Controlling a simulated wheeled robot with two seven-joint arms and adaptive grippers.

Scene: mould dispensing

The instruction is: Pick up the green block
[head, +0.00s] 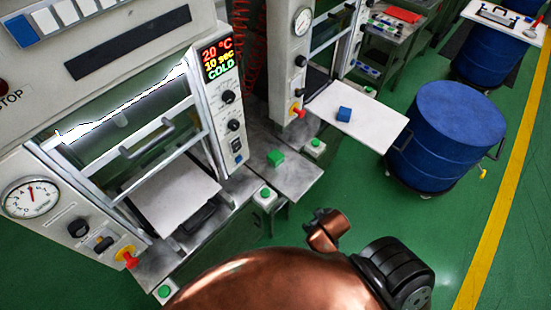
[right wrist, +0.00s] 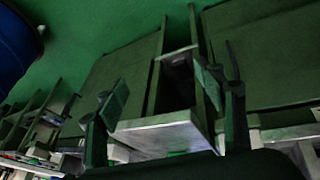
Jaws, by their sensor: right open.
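The green block (head: 275,157) lies on the grey metal ledge (head: 292,180) beside the front press in the head view. My right gripper (right wrist: 163,92) is open in the right wrist view, its two fingers spread apart with nothing held between them. A pale metal ledge edge (right wrist: 165,136) shows beyond and between the fingers. A small green patch (right wrist: 178,153) shows under that edge; I cannot tell what it is. In the head view my copper arm reaches in from the bottom, and I cannot make out the fingertips. My left gripper is not in view.
A blue block (head: 344,114) lies on a white plate (head: 380,126) at the second press. White boxes with green buttons (head: 265,196) stand by the ledge. A blue drum (head: 445,135) stands at right. Green floor (head: 350,190) is clear between ledge and drum.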

